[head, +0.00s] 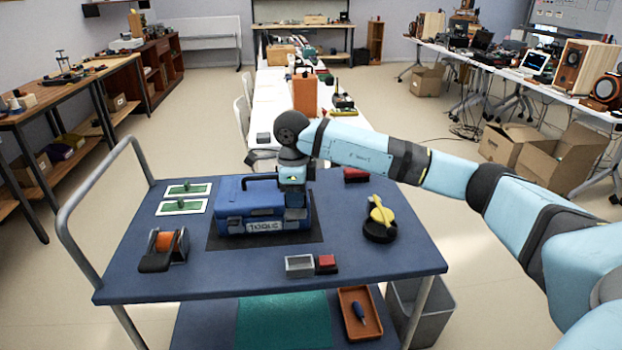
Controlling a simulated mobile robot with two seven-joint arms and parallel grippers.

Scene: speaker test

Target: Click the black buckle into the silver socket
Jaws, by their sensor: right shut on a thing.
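A blue case (240,208) with a dark carry handle and a white label on its front stands on a dark mat (222,243) in the middle of the cart top. My right gripper (296,212) points down at the right end of the case, close against it. It is shut on a small dark piece that looks like the black buckle; the fingers mostly hide it. I cannot make out the silver socket for certain, nor whether buckle and socket touch. My left gripper is not in view.
On the blue cart top (345,270) lie green boards (183,207), an orange reel (165,241), a grey open box (299,265), a red block (326,263) and a yellow-and-black item (380,222). A second red block (355,175) lies behind. The front right is clear.

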